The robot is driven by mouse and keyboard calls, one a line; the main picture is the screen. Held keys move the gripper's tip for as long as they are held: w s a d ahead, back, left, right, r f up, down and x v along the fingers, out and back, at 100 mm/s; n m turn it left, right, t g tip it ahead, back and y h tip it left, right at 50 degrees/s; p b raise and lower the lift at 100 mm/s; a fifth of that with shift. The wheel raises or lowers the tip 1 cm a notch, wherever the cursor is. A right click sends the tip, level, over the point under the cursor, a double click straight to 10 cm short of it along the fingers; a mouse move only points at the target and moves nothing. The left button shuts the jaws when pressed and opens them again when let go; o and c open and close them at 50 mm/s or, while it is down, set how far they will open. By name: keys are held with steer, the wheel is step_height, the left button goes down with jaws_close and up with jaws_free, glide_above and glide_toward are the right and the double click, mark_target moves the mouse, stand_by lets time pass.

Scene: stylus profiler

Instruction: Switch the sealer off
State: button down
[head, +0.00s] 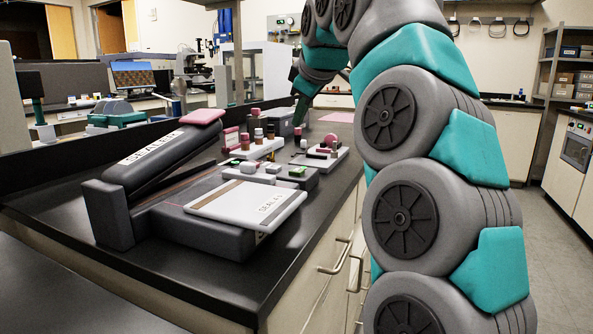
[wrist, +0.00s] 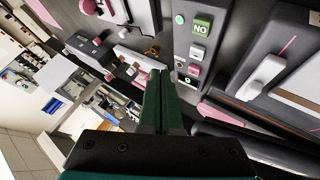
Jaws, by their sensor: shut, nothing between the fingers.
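The sealer (head: 225,225) is a dark grey machine on the black bench in the head view. Its long arm (head: 150,160), labelled SEALER, is raised at a tilt, with a pink pad at the upper end. A white plate (head: 235,203) lies on its base. In the wrist view, a grey panel (wrist: 212,55) bears a green button (wrist: 180,19), a green NO display (wrist: 201,26) and smaller white and pink controls. I cannot tell which control is the sealer's switch. My gripper (wrist: 158,75) is shut and empty, its dark green fingers apart from the panel, to its left in that view.
A dark box with a white lever (wrist: 263,75) is right of the panel in the wrist view. Small bottles (head: 258,135) and a pale tray (head: 322,157) stand behind the sealer in the head view. The bench's black front strip (head: 300,235) is clear.

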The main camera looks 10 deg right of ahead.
mark_target(300, 171)
steer(key=shift+f+b, duration=2.1)
steer(key=shift+f, duration=1.85)
steer(key=shift+f, duration=0.85)
steer(key=shift+r, duration=0.1)
steer(key=shift+r+p, duration=0.6)
steer(key=shift+r, duration=0.2)
step_height(300, 171, up, 3)
steer(key=p, duration=0.2)
steer(key=shift+p, duration=0.3)
steer(key=shift+r, duration=0.95)
